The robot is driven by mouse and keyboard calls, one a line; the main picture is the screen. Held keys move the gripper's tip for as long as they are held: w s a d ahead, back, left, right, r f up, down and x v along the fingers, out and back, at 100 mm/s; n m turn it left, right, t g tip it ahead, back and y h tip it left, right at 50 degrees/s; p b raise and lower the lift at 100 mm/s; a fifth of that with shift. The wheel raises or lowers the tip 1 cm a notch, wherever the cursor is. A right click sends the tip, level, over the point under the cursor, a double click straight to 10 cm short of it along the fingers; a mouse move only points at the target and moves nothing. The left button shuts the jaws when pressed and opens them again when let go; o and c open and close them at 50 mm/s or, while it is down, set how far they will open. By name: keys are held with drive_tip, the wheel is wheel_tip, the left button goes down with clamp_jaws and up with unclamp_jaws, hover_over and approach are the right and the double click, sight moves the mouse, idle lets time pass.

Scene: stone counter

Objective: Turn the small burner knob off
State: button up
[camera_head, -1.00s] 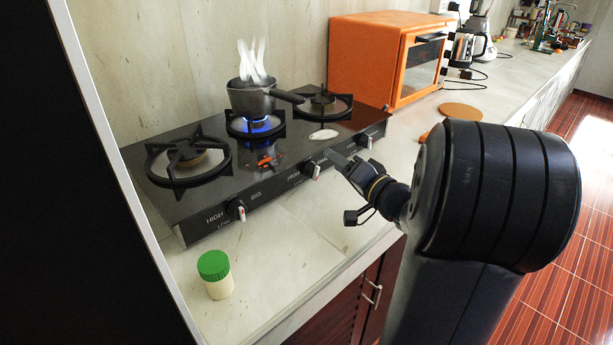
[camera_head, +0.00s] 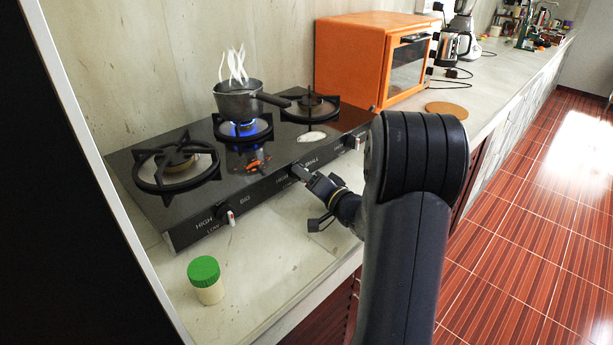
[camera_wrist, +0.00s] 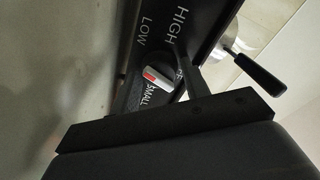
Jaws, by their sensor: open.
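The small burner knob (camera_wrist: 157,80) shows in the wrist view, dark with a silver grip and a red mark, between the printed LOW, HIGH and SMALL. My gripper (camera_head: 302,173) is at the middle of the stove's front panel in the head view and largely hides this knob there. It is open. In the wrist view a dark finger (camera_wrist: 195,86) is close beside the knob; I cannot tell whether it touches. The black stove (camera_head: 262,178) has a blue flame (camera_head: 243,129) on its middle burner, under a steaming pot (camera_head: 236,101).
Another knob (camera_head: 228,217) is at the panel's left and one more (camera_head: 354,143) at its right. A green-lidded jar (camera_head: 205,279) stands on the counter in front. An orange oven (camera_head: 357,60) stands behind right. The pot's handle points right.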

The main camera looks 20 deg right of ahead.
drive_tip(key=shift+c, duration=0.3)
drive_tip(key=c, duration=0.6)
drive_tip(key=shift+c, duration=0.2)
